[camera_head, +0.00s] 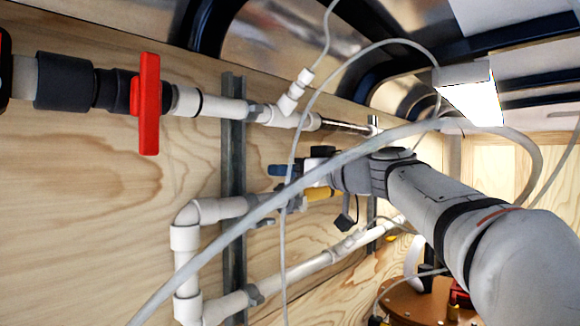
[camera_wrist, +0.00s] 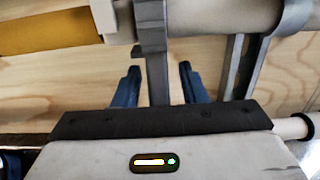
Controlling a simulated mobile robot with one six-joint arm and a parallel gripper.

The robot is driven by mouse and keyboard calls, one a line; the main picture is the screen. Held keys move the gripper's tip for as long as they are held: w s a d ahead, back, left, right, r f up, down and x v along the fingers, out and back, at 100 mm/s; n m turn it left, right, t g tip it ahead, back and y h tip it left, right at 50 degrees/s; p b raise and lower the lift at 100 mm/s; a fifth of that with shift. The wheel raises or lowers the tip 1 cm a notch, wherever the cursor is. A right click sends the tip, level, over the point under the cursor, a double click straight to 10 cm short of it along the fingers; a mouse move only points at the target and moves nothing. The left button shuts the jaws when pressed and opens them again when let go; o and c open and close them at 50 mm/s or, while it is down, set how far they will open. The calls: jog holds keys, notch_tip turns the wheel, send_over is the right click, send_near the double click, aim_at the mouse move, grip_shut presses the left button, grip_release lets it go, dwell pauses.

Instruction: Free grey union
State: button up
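A grey fitting (camera_wrist: 152,22), which looks like the union, sits on the pipe line between a white collar and a white pipe in the wrist view. A flat grey arm hangs from it toward my gripper (camera_wrist: 158,85). My two blue fingers stand apart, one on each side of that arm, with a gap visible on both sides. In the head view, my gripper (camera_head: 279,170) is beside the pipe near a yellow part (camera_head: 322,193), and the grey fitting (camera_head: 293,204) is small and partly hidden by a hose. Whether anything touches the fingers is unclear.
A red-handled valve (camera_head: 149,103) and a dark grey coupling (camera_head: 63,82) are on the upper pipe. A metal upright rail (camera_head: 233,150) backs the pipes on the plywood wall. A pale hose (camera_head: 225,240) crosses in front. A round brown surface (camera_head: 415,300) is at lower right.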

grip_shut()
dwell(0.3)
dwell(0.3)
